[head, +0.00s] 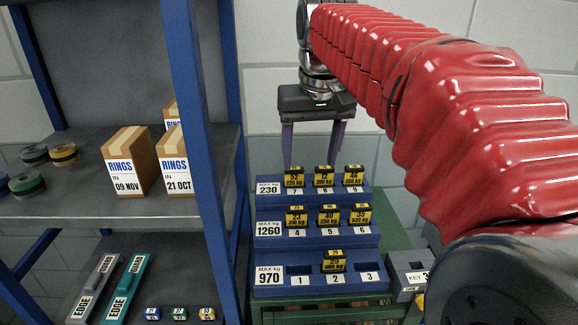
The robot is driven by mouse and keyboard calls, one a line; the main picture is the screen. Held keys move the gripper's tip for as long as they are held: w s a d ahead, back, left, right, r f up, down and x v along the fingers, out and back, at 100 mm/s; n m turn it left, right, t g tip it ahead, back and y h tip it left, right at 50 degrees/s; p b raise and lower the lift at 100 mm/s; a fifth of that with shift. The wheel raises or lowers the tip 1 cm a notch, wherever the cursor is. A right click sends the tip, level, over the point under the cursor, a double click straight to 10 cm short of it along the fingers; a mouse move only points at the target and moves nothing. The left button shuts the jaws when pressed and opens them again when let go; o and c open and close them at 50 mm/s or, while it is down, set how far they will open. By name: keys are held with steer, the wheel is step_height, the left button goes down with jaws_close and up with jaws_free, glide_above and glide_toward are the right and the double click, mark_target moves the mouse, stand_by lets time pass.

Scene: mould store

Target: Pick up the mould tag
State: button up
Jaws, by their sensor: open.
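Several yellow-and-black mould tags stand in a blue stepped rack (315,251). The top step holds a left tag (294,177), a middle tag (324,176) and a right tag (353,176) above labels 7, 8 and 9. The middle step holds three tags above 4, 5 and 6, including a middle one (328,216). The bottom step holds one tag (333,261) at 2; slots 1 and 3 are empty. My gripper (313,160) points down, open and empty, its fingers just above or behind the top row. The tops of the tags partly hide the fingertip area; depth is unclear.
A blue-framed shelf (190,110) stands close on the left, with RINGS boxes (129,163), tape rolls (64,153) and EDGE blocks (125,290). The rack rests on a green stand (395,234). A grey KEY box (408,273) sits at its right.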

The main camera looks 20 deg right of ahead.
steer(key=w+d+r+g, duration=0.1)
steer(key=w+d+r, duration=0.1)
steer(key=w+d, duration=0.35)
steer(key=m+g, duration=0.1)
steer(key=g, duration=0.1)
glide_above(325, 167)
steer(key=shift+w+a+f, duration=0.1)
steer(key=shift+w+f, duration=0.1)
steer(key=shift+f, duration=0.35)
steer(key=shift+f, duration=0.1)
steer(key=shift+f, duration=4.2)
steer(key=shift+f, duration=0.1)
steer(key=shift+s+f, duration=0.2)
steer(key=shift+f, duration=2.3)
